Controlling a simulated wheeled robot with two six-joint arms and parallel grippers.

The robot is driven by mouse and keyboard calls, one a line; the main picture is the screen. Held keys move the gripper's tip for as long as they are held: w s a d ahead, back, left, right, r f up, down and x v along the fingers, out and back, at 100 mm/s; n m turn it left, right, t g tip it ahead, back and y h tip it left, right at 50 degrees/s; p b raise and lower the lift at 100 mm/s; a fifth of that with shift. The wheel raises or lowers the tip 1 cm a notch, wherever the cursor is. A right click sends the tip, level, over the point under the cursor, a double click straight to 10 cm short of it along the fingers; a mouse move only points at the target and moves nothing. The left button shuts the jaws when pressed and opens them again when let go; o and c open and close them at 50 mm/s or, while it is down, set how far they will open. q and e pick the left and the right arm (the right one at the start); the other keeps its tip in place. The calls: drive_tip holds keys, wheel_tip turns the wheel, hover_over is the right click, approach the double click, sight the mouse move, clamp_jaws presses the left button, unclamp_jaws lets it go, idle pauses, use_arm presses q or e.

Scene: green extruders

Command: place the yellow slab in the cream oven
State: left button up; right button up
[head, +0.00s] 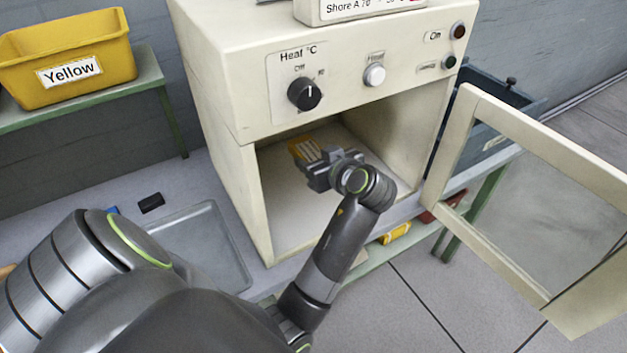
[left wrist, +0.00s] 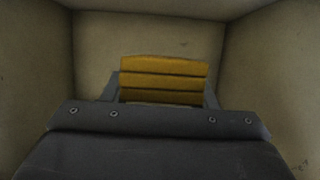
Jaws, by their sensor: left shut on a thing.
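The cream oven (head: 225,85) stands on the bench, its door (head: 455,150) swung open to the right. My left arm reaches into the oven, and my left gripper (head: 318,160) is inside the chamber. It is shut on the yellow slab (head: 303,147), which shows partly in front of the fingers. In the left wrist view the yellow slab (left wrist: 165,80) sits between the fingers, with ridges across it, facing the oven's back wall. The gripper hides its lower part, so I cannot tell whether it touches the oven floor. My right gripper is not in view.
A yellow bin (head: 65,55) labelled "Yellow" stands on a green shelf at the left. A shallow grey tray (head: 205,245) and a small black object (head: 151,203) lie on the bench left of the oven. A dark blue crate (head: 490,105) stands behind the open door.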

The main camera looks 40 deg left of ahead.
use_arm(q)
hover_over(316, 198)
wheel_tip(316, 198, down, 4)
drive_tip(key=shift+f, duration=0.95)
wheel_tip(316, 198, down, 3)
drive_tip(key=shift+f, duration=0.25)
drive_tip(key=shift+w, duration=0.1)
drive_tip(key=o, duration=1.1)
drive_tip(key=shift+o, duration=0.2)
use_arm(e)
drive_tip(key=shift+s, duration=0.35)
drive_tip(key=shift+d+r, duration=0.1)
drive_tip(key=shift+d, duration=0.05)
